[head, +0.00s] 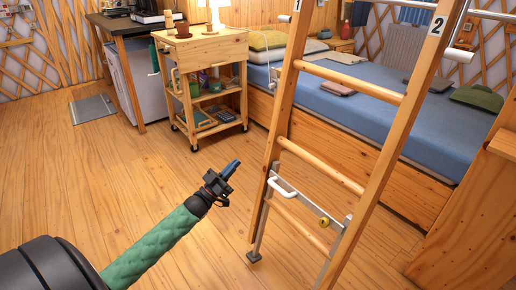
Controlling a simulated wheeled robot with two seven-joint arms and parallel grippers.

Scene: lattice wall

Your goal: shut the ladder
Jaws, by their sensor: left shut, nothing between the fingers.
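The wooden ladder (320,165) stands in the right half of the head view, leaning a little, with several round rungs between two rails. Its rails carry labels "1" and "2" near the top. A metal bar with a white handle (283,187) and a brass-coloured knob crosses it low down. A metal foot shows at the base of the left rail. My left gripper (232,168), on a green-sleeved arm, is shut and empty, to the left of the ladder and apart from it. My right gripper is not in view.
A wooden trolley (206,45) on wheels stands behind, with a lamp on top. A bed (395,105) with blue bedding lies behind the ladder. A dark-topped counter (125,22) is at the back left. A grey mat (93,109) lies on the floor. The left floor is mostly clear.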

